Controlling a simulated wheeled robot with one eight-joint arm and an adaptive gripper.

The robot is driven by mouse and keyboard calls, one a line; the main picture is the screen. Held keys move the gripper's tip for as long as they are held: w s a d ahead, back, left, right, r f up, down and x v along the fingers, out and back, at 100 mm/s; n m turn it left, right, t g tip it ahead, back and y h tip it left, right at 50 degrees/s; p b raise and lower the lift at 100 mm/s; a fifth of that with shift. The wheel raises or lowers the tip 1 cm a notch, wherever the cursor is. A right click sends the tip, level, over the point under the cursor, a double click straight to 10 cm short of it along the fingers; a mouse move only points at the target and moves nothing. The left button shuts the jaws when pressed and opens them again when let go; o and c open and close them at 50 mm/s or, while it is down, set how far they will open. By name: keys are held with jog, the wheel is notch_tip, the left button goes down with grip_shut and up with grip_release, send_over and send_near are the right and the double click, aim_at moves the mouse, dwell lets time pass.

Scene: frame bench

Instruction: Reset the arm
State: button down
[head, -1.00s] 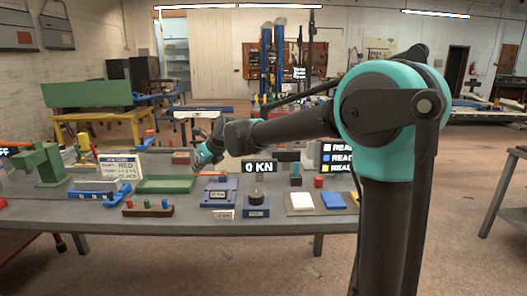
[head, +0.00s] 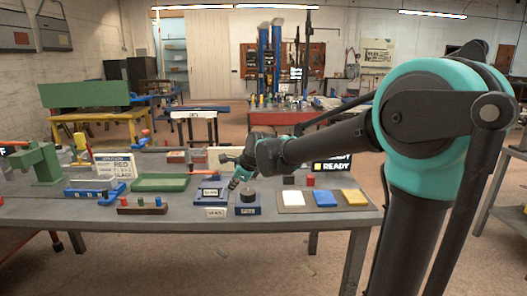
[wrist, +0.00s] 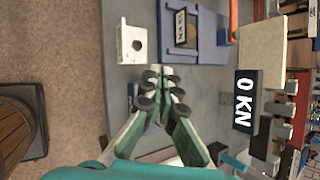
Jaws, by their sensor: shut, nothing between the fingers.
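My gripper (head: 234,183) is at the end of my arm, which reaches in from the right in the head view. It hangs low over the middle of the bench (head: 290,222), between a blue block with a label (head: 210,191) and a blue base with a dark round knob (head: 247,196). In the wrist view my gripper (wrist: 160,88) has its green fingers together, with nothing held. The labelled blue fixture (wrist: 208,30) and a white label plate (wrist: 130,44) lie just beyond the fingertips there. I cannot tell how high the tips are above the bench.
White, blue and yellow pads (head: 325,199) lie right of my gripper. A "0 KN" display (wrist: 244,101) shows in the wrist view. The bench's front strip is clear.

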jog(key=s+d+f+n+h, duration=0.1)
jog(key=s+d+f+n, duration=0.5)
jog(key=s+d, duration=0.2)
jog(key=s+d+f+n+g+h, duration=0.1)
jog(key=s+d+f+n, duration=0.5)
jog(key=d, duration=0.6)
jog(key=s+d+f+n+h, duration=0.3)
jog(key=s+d+f+n, duration=0.3)
jog(key=s+d, duration=0.4)
jog(key=shift+s+f+n, duration=0.2)
jog(key=shift+f+n, duration=0.05)
jog(key=shift+n, duration=0.25)
jog(key=shift+d, duration=0.1)
